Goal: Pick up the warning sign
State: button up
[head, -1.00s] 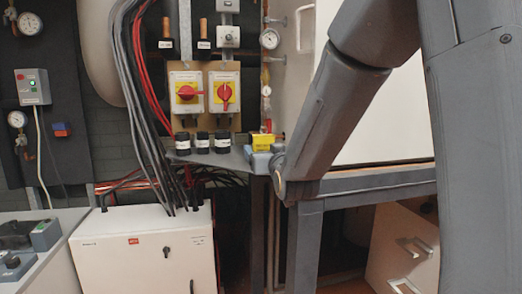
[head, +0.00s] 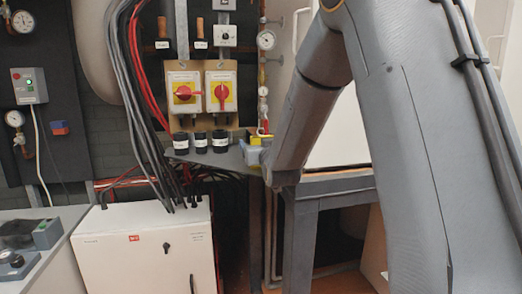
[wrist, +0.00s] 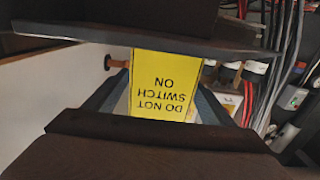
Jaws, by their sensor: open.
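The warning sign (wrist: 163,85) is a yellow plate with black lettering "DO NOT SWITCH ON", upside down in the wrist view. In the head view a small part of the yellow sign (head: 256,140) shows at the grey shelf's right end. My forearm hides the rest of it and most of my gripper there.
The grey shelf (head: 205,157) carries several black cylinders with white labels left of the sign. Two red-and-yellow rotary switches (head: 184,93) are on the wall board above. Black and red cables hang at the left, over a white cabinet (head: 145,255).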

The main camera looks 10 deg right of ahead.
jog(key=shift+c, duration=0.3)
jog(key=c, duration=1.1)
jog(key=shift+b, duration=0.75)
jog(key=s+b, duration=0.8)
jog(key=s, duration=1)
